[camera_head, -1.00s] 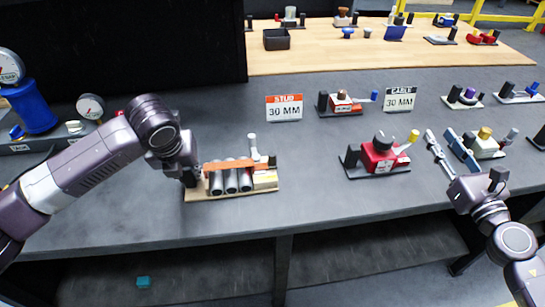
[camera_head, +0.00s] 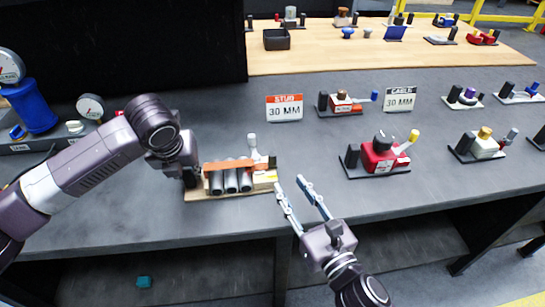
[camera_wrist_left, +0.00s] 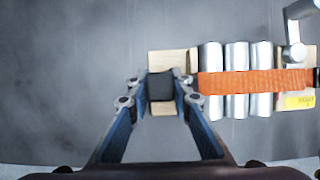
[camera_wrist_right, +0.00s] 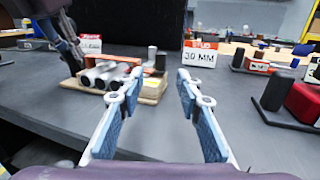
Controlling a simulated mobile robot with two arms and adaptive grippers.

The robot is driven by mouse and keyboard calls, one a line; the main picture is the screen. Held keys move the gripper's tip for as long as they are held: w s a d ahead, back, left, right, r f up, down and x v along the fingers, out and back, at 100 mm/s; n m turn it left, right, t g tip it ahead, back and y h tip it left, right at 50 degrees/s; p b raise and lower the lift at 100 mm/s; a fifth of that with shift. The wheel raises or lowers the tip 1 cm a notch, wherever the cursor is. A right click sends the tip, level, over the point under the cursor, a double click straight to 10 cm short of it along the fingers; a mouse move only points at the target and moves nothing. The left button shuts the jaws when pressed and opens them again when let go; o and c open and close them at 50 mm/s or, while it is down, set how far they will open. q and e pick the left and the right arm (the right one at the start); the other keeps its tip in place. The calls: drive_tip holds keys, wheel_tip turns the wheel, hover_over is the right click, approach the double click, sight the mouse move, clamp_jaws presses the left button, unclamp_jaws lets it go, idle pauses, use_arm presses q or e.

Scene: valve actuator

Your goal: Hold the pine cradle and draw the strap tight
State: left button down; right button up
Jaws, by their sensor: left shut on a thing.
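The pine cradle (camera_head: 205,194) sits near the table's front edge, bearing grey cylinders (camera_head: 231,181) side by side. An orange strap (camera_head: 228,165) runs across their tops, and a pale lever (camera_head: 252,142) stands upright at the cradle's right end. In the left wrist view the cradle's light wood (camera_wrist_left: 172,58) and strap (camera_wrist_left: 250,82) show clearly. My left gripper (camera_wrist_left: 160,86) is shut on a dark block at the cradle's left end. My right gripper (camera_head: 299,184) is open and empty, right of the cradle, with its fingers pointing towards the back of the table.
A red clamp fixture (camera_head: 380,157) stands to the right, and a smaller one (camera_head: 342,103) stands behind. Gauges and a blue cylinder (camera_head: 33,106) are at left.

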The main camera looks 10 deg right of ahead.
sight(274, 160)
drive_tip(key=x, duration=1.1)
drive_tip(key=shift+w+f, duration=0.1)
drive_tip(key=shift+w, duration=0.15)
clamp_jaws()
